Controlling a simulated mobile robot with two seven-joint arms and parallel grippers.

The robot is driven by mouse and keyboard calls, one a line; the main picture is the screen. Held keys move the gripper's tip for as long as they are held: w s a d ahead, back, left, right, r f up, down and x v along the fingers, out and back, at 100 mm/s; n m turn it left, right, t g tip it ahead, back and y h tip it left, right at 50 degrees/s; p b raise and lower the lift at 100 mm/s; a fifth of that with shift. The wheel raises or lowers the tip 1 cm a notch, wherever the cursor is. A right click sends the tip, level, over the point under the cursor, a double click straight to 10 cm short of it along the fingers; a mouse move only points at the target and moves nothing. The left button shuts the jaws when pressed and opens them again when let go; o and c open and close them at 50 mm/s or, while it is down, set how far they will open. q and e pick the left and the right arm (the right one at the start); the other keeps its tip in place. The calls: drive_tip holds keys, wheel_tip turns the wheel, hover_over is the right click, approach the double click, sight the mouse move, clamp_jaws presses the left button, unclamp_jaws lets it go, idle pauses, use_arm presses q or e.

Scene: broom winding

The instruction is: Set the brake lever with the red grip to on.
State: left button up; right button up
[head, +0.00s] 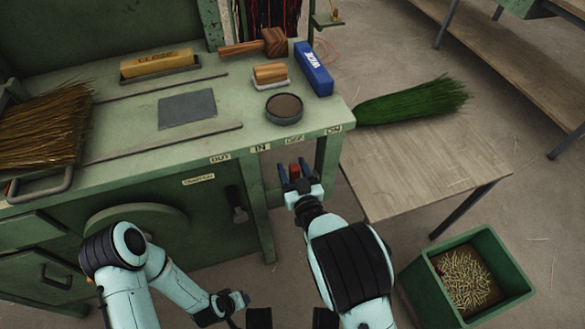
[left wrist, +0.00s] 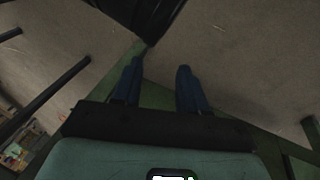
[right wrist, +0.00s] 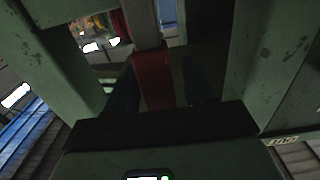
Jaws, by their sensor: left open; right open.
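The red grip (head: 294,171) of the brake lever shows below the bench's front edge, roughly under the OFF label (head: 294,140) and left of the ON label (head: 334,130). My right gripper (head: 291,174) is open, with a blue finger on each side of the grip. In the right wrist view the red grip (right wrist: 152,80) stands between the two dark fingers, with a gap visible on the right side; contact on the left cannot be told. My left gripper (head: 238,300) is low in front of the bench; its wrist view shows open, empty fingers (left wrist: 158,88).
The green bench (head: 110,130) carries a brush, a blue box (head: 313,68) and a round dish (head: 284,108). A bench leg (head: 262,220) stands left of the right gripper. A wooden side table (head: 425,165) and a green bin (head: 415,280) stand to the right.

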use_arm(q)
drive_tip(key=shift+w, duration=0.1)
use_arm(e)
drive_tip(key=shift+w, duration=0.2)
drive_tip(key=shift+c, duration=0.3)
clamp_jaws()
drive_tip(key=shift+w+d+f+m+b, duration=0.15)
drive_tip(key=shift+d+m+b, duration=0.15)
drive_tip(key=shift+d+m, duration=0.15)
drive_tip(key=shift+w+d+f+m+b, duration=0.1)
drive_tip(key=shift+w+d+m+b, duration=0.05)
drive_tip(key=shift+d+m+b, duration=0.25)
drive_tip(key=d+m, duration=0.1)
drive_tip(key=b, duration=0.1)
drive_tip(key=d+m+b, duration=0.1)
drive_tip(key=shift+w+d+f+m, duration=0.25)
drive_tip(key=shift+w+d+m, duration=0.1)
drive_tip(key=shift+w, duration=0.05)
use_arm(q)
drive_tip(key=s+a+f+g, duration=0.1)
drive_tip(key=s+f, duration=0.3)
drive_tip(key=f, duration=0.1)
drive_tip(key=shift+s+a+f+g, duration=0.2)
drive_tip(key=shift+s+f+g, duration=0.05)
drive_tip(key=shift+f+g, duration=0.15)
use_arm(e)
drive_tip(key=shift+o, duration=0.3)
unclamp_jaws()
use_arm(q)
drive_tip(key=shift+n, duration=0.3)
